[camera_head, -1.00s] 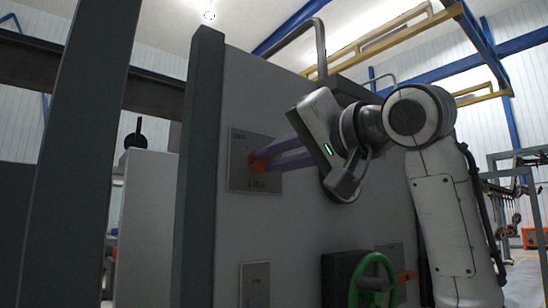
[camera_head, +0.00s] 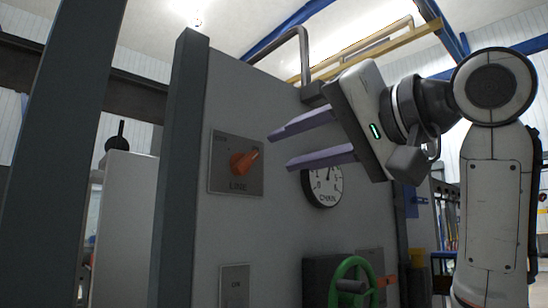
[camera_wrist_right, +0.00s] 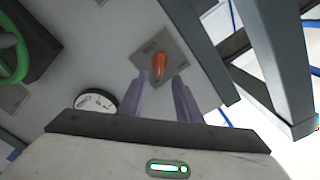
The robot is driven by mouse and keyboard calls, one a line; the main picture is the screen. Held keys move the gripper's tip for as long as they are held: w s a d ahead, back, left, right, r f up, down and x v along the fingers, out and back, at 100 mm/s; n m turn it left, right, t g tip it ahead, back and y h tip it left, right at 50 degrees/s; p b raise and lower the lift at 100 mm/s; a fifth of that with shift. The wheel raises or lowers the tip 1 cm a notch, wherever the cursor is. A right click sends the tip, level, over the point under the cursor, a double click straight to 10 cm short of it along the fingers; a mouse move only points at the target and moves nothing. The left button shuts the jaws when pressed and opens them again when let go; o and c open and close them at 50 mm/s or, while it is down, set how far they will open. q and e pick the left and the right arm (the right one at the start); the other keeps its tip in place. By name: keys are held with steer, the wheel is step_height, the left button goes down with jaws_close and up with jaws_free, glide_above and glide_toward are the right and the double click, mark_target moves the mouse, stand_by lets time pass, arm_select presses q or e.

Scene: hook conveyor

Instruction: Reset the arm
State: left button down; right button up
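My right gripper (camera_head: 272,151) is in front of the grey panel, its two purple fingers spread apart and empty. It also shows in the right wrist view (camera_wrist_right: 158,78). An orange knob (camera_head: 244,161) sits on a square metal plate (camera_head: 222,182) on the panel, just left of the fingertips and apart from them. In the right wrist view the orange knob (camera_wrist_right: 159,64) lies ahead, between the finger directions. My left gripper is out of view.
A round dial (camera_head: 323,186) is on the panel behind the fingers. A green handwheel (camera_head: 352,283) sticks out below on a dark box. Dark posts (camera_head: 180,170) stand at the left. A bent pipe (camera_head: 304,50) tops the panel.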

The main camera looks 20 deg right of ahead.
steer(key=shift+s+d, duration=0.25)
steer(key=shift+s, duration=0.3)
